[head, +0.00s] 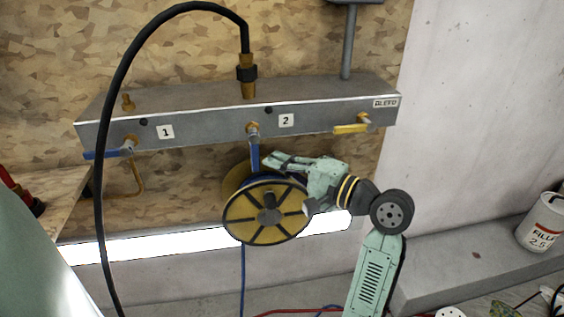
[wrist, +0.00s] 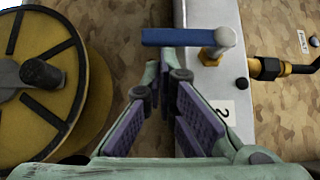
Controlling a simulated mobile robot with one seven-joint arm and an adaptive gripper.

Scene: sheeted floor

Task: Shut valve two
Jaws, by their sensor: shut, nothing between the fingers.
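Valve two has a blue lever (head: 255,157) that hangs straight down from its brass stem, on the front of the grey manifold (head: 200,124), left of the "2" label (head: 287,120). In the wrist view the same lever (wrist: 175,37) lies crosswise just beyond my fingertips, joined to a pale, rounded hub (wrist: 226,37). My gripper (head: 267,160) is shut and empty, at the lever's right side near its lower half. The wrist view also shows my gripper (wrist: 165,68). I cannot tell whether the fingertips touch the lever.
A yellow hose reel (head: 240,222) sits just below the lever and my gripper. Valve one's blue lever (head: 103,154) points left, and the bleed valve's yellow lever (head: 350,128) also points left. A black hose (head: 122,75) arcs from the top fitting down the left side.

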